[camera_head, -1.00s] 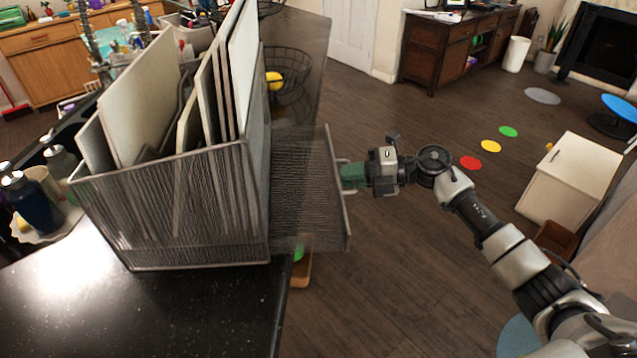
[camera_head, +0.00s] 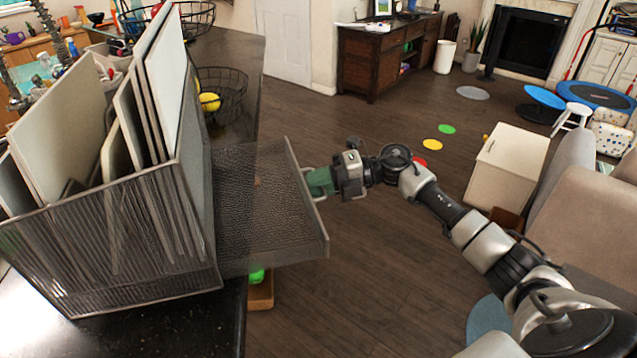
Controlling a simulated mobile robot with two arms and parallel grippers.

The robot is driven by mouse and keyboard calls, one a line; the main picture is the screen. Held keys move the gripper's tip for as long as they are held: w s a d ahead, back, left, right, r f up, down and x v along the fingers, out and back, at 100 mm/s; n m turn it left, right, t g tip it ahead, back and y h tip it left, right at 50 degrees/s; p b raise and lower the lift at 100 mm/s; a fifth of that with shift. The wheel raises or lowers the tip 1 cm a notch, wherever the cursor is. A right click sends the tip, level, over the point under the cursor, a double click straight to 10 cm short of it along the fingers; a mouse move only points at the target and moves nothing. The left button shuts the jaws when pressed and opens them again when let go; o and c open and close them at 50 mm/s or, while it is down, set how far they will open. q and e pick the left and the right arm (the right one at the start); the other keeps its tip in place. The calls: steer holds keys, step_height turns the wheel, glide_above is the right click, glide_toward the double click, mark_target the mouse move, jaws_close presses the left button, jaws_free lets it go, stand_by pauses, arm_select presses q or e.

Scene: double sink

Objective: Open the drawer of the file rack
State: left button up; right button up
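The file rack (camera_head: 110,255), a dark mesh holder with several upright boards in it, stands on the black counter at the left. Its mesh drawer (camera_head: 265,200) sticks out of the rack's right side, past the counter edge, and looks empty. My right gripper (camera_head: 310,182), with green fingers, is at the handle (camera_head: 306,172) on the drawer's outer end. The fingers appear shut on the handle, though their tips are partly hidden by it. My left gripper is not in view.
The black counter (camera_head: 215,325) ends just under the drawer. A wire basket with yellow fruit (camera_head: 209,102) stands behind the rack. Open wooden floor (camera_head: 390,270) lies to the right, with a white cabinet (camera_head: 505,168) and a sofa farther right.

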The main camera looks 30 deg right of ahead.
steer(key=shift+d, duration=0.1)
steer(key=b+v, duration=0.4)
steer(key=v, duration=0.6)
steer(key=shift+s+d, duration=0.2)
steer(key=shift+d, duration=0.1)
